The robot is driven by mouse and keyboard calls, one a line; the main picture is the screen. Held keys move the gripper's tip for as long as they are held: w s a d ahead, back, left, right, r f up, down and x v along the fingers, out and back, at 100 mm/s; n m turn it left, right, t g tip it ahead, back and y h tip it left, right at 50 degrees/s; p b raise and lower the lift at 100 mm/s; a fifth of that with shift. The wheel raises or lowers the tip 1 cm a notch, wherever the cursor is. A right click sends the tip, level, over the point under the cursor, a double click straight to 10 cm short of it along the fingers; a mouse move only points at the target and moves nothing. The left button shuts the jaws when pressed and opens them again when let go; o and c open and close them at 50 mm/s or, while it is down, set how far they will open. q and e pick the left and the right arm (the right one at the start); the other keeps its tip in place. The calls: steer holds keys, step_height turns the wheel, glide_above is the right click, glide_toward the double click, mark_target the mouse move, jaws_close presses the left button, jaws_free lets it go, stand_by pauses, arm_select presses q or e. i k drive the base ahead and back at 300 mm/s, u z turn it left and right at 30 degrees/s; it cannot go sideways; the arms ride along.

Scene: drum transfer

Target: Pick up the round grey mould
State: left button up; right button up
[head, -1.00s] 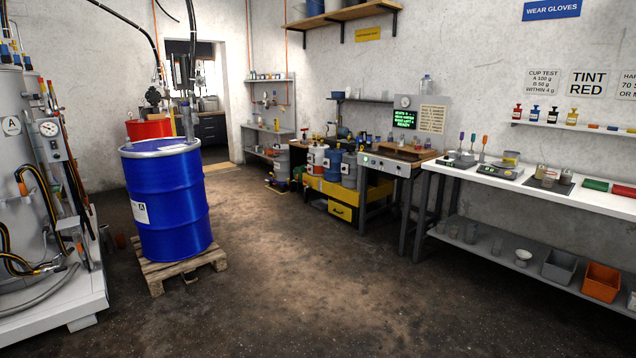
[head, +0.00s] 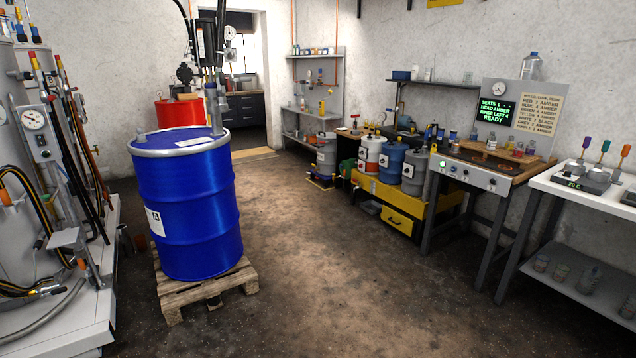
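I cannot make out the round grey mould in this view. A wooden-topped bench (head: 520,164) with a grey front panel stands at the right, with small items on it too small to tell apart. Behind them are a green-lettered screen (head: 496,112) and a cream card (head: 537,113) headed with the word mould; a line for grey seems to be on it. Neither of my grippers is in view.
A blue drum (head: 188,215) stands on a wooden pallet (head: 232,281) at the left. Grey machinery (head: 30,180) fills the left edge. A yellow stand (head: 398,192) holds several small drums. A white bench (head: 590,195) is at the right. The middle floor is clear.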

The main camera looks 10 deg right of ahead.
mark_target(455, 147)
steer(key=z, duration=0.15)
steer(key=i, duration=2.6)
steer(key=z, duration=1.15)
steer(key=i, duration=1.95)
steer(key=z, duration=1.05)
